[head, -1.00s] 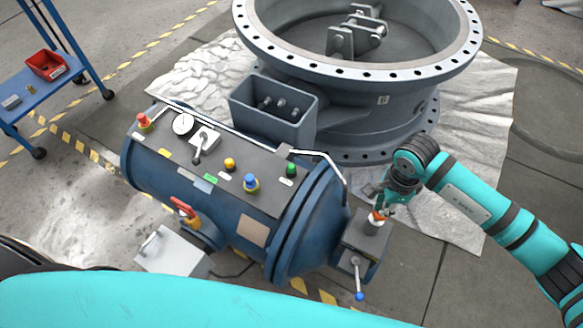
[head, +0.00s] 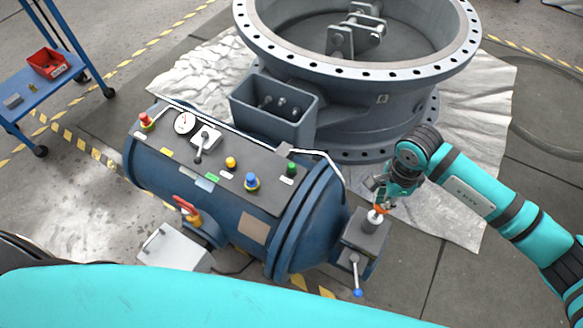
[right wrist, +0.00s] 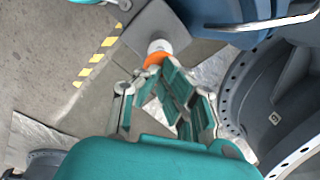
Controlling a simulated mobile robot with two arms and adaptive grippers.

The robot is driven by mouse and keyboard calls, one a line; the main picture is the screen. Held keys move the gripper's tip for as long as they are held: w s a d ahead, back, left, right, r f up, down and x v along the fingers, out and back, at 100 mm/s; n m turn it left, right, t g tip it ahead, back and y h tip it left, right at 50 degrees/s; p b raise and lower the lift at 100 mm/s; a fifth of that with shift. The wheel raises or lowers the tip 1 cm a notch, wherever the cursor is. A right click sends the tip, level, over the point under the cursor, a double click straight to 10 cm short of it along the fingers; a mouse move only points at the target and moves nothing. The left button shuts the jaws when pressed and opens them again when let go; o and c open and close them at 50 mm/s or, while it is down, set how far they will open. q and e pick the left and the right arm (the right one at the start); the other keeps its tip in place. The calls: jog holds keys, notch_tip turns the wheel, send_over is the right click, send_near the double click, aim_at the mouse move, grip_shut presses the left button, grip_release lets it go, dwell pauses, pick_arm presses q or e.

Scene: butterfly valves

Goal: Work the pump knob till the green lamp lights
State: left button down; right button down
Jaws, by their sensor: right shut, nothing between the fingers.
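The pump knob (head: 380,209) is orange with a white part under it, on a grey box at the right end of the blue tank (head: 250,230). It also shows in the right wrist view (right wrist: 157,58). My right gripper (head: 382,204) is shut with nothing held between its fingers, right at the knob's top. In the right wrist view the gripper (right wrist: 158,76) points at the orange part; I cannot tell if they touch. The green lamp (head: 291,169) on the tank's top panel looks dark green, with no clear glow. My left gripper is out of view.
A lever with a blue tip (head: 357,292) sticks out below the knob's box. A large grey flanged valve (head: 375,115) stands behind the tank. Red, yellow and blue controls and a gauge (head: 184,122) sit on the panel. Floor right of the box is clear.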

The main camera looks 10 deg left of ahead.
jog(key=shift+f+b, duration=0.6)
jog(key=shift+f, duration=0.2)
jog(key=shift+s+d+f+b, duration=0.1)
jog(key=shift+f+b, duration=0.5)
jog(key=shift+f, duration=0.3)
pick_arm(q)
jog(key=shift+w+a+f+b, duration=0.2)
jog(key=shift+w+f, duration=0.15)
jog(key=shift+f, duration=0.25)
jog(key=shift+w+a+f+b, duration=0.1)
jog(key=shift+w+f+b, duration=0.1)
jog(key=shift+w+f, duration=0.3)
pick_arm(e)
jog(key=shift+f, duration=0.3)
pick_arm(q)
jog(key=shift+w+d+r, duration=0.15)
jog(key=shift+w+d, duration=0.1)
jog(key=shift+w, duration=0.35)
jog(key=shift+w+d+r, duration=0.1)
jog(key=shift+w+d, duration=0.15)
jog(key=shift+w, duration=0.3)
